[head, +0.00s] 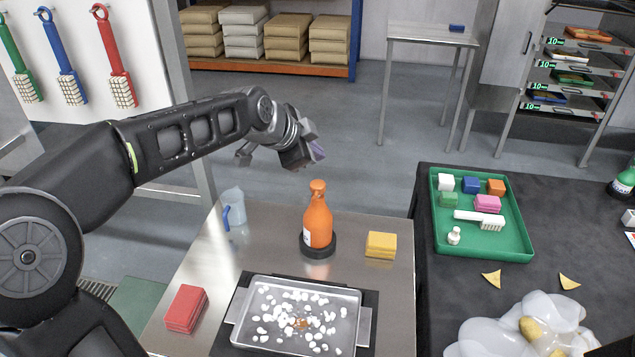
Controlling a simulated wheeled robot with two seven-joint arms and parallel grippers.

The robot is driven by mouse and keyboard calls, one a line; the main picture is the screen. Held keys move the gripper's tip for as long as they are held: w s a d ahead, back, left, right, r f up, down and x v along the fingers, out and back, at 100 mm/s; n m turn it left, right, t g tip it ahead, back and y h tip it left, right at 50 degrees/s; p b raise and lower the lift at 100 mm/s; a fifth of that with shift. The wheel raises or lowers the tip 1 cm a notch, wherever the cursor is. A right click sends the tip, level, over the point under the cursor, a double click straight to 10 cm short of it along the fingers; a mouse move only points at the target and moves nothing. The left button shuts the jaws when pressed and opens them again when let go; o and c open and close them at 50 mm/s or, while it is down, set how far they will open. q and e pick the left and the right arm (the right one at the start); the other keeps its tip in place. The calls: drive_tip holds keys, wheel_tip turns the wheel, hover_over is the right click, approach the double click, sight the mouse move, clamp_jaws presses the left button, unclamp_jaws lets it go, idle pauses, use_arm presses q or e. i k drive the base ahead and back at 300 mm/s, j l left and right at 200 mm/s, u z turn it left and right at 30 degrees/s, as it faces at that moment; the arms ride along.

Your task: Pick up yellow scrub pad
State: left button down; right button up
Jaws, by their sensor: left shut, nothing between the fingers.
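The yellow scrub pad (381,245) lies on the steel table (390,290), right of an orange bottle (318,218) that stands in a dark round holder. Nothing touches the pad. My left gripper (314,154) is shut and empty. It is raised above and behind the orange bottle in the picture, up and to the left of the pad and well apart from it. My right gripper is out of view.
A metal tray (238,309) with white pieces and a brown patch sits in front. A red pad (186,308) and a clear jug (233,207) are on the left. A green tray (519,250) with coloured blocks stands on the dark table at right.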

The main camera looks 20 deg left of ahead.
sight(379, 245)
drive_tip(key=k+j, duration=0.15)
drive_tip(key=k, duration=0.35)
drive_tip(key=k+j, duration=0.1)
drive_tip(key=k, duration=0.4)
drive_tip(key=k+j, duration=0.15)
drive_tip(key=k, duration=0.35)
